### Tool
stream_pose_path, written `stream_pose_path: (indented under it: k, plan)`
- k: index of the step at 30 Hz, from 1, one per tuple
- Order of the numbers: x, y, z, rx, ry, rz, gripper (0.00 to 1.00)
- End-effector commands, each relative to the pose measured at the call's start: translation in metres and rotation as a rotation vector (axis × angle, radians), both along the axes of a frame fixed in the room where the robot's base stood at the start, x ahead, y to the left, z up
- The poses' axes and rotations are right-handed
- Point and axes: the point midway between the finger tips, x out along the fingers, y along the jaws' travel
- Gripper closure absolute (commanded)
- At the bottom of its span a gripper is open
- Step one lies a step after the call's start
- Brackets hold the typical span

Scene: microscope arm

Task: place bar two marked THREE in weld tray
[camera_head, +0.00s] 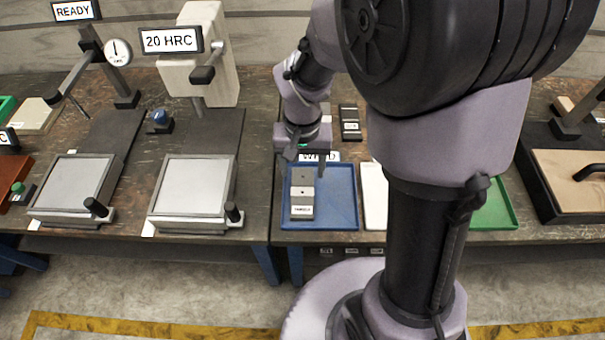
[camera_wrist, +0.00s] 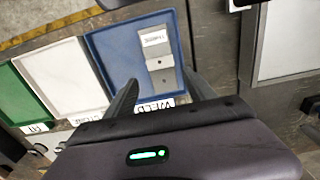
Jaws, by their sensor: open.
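The weld tray (camera_head: 340,197) is a blue tray with a white label reading WELD at its back edge. A grey metal bar (camera_head: 302,190) with small dark dots lies inside it, near the left wall. A small white label on the bar's front end is too small to read surely. The wrist view shows the bar (camera_wrist: 160,60) in the blue tray (camera_wrist: 110,50), with the fingers apart on either side of the view. My gripper (camera_head: 306,163) is open and empty above the tray's back part, behind the bar. It also shows in the wrist view (camera_wrist: 160,77).
A white tray (camera_wrist: 62,75) and a green tray (camera_head: 497,205) stand beside the blue one; my arm partly hides them. A dark holder (camera_head: 350,122) stands behind. Hardness tester with 20 HRC sign (camera_head: 171,40) and grey plates (camera_head: 193,186) are left.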

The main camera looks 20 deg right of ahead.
Motion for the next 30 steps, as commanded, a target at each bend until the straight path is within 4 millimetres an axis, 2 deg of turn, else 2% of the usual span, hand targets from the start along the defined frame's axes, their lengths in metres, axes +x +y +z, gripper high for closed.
stream_pose_path:
  k: [1, 5, 8, 12, 15, 18, 21, 30]
  plan:
    - [0.0, 0.0, 0.012, 0.0, -0.001, 0.0, 0.37]
    - [-0.001, 0.0, 0.027, 0.003, -0.01, -0.002, 0.37]
    - [-0.013, 0.002, 0.065, 0.026, -0.085, -0.018, 0.37]
    - [-0.059, 0.009, 0.137, 0.092, -0.263, -0.049, 0.37]
    - [-0.096, 0.016, 0.168, 0.14, -0.385, -0.061, 0.37]
    - [-0.121, 0.022, 0.183, 0.174, -0.468, -0.064, 0.37]
    - [-0.132, 0.024, 0.187, 0.188, -0.505, -0.063, 0.37]
    - [-0.133, 0.025, 0.187, 0.19, -0.508, -0.062, 0.37]
